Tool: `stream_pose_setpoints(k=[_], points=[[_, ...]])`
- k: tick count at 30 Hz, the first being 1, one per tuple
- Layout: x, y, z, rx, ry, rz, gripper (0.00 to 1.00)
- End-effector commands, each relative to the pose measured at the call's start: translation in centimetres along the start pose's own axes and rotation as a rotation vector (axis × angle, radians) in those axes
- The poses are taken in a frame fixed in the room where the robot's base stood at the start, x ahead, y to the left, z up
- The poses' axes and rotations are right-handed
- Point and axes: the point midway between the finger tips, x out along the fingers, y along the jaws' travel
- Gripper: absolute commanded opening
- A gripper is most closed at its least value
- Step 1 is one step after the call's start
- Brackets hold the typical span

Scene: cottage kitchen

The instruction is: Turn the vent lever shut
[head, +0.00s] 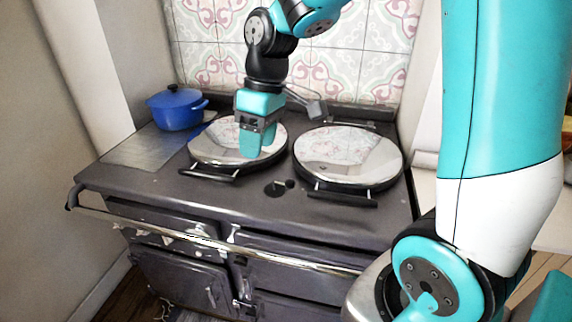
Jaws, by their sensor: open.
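A small dark fitting with a raised knob (280,187) sits on the cooker top, at the front between the two round lids. It looks like the vent lever, but it is too small to tell which way it is turned. My gripper (252,150) points down over the left lid, behind and to the left of that fitting and apart from it. Its teal fingers are open, with nothing seen between them; the gap is hard to make out from this angle.
The dark range cooker (150,187) has a left lid (208,146) and a right lid (348,152), both shut, with front handles. A blue pot (176,110) stands at the back left. A chrome rail (300,257) runs along the front. A tiled wall (345,60) closes off the back.

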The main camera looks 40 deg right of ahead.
Motion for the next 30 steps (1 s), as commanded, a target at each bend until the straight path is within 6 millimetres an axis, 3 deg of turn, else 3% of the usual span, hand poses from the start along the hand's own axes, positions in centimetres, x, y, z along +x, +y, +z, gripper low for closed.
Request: stream_pose_setpoints(k=[1,3,6,9,17,30], points=[[-1.4,3.7,-0.3,0.029,-0.023,0.002,0.54],[-1.8,7.9,0.0,0.041,-0.047,0.005,0.54],[-2.0,12.4,0.8,0.054,-0.072,0.003,0.54],[-1.9,14.9,1.5,0.059,-0.086,0.001,0.54],[1.1,15.6,2.0,0.057,-0.094,-0.004,0.54],[11.0,15.4,2.8,0.056,-0.093,-0.004,0.54]])
